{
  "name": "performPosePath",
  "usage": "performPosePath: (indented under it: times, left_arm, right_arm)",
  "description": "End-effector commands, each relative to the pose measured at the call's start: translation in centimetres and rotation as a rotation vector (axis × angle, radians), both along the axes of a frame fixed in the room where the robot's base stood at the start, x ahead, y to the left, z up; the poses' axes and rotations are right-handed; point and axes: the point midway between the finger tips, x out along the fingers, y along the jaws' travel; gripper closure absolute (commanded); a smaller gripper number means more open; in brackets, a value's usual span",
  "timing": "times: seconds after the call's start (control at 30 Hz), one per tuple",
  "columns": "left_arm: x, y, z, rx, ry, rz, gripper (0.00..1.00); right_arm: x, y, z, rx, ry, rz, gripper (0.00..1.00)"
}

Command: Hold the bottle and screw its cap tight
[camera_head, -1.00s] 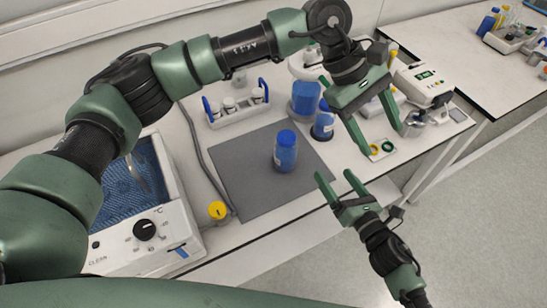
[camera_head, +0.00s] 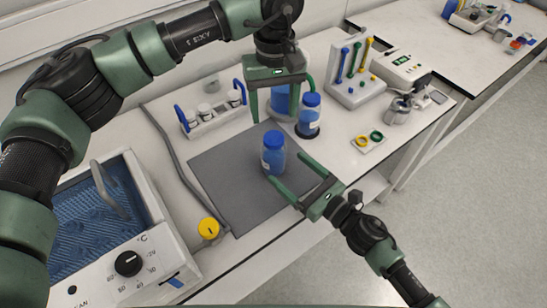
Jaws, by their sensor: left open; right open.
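The blue bottle (camera_head: 273,160) stands upright on a grey mat (camera_head: 218,180). Its blue cap (camera_head: 274,139) sits on top; I cannot tell how tight it is. My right gripper (camera_head: 285,172) is open, its fingers pointing up-left at the bottle's lower body, one on the near side and one on the right side. Whether they touch it is unclear. My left gripper (camera_head: 281,117) is open and points down, above and behind the bottle's cap, empty.
Behind stand a second blue bottle (camera_head: 309,116) and a larger blue container (camera_head: 284,103). A white vial rack (camera_head: 215,119) is at back left. An ultrasonic bath (camera_head: 130,240) and yellow cap (camera_head: 209,228) are at left. A tool stand (camera_head: 357,85) and small tray (camera_head: 368,143) are at right.

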Motion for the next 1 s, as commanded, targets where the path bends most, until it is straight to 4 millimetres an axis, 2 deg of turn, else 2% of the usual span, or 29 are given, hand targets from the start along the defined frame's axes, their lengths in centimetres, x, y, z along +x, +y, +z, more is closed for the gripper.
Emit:
performPosePath:
  times: [0.4,0.83,0.87,1.0]
  left_arm:
    - [0.0,0.0,0.0,-0.001,0.001,0.001,0.37]
    - [0.0,0.0,0.0,-0.001,0.001,0.001,0.37]
    - [0.0,0.0,0.0,-0.001,0.001,0.001,0.37]
    - [0.0,0.0,0.0,-0.001,0.001,0.001,0.37]
  right_arm:
    - [4.4,4.1,0.1,0.001,0.000,0.000,0.15]
    - [5.1,4.8,0.0,0.000,0.001,0.000,0.15]
    - [5.1,4.8,0.0,0.000,0.001,-0.001,0.18]
    - [5.1,4.8,0.0,0.000,0.001,-0.001,0.57]
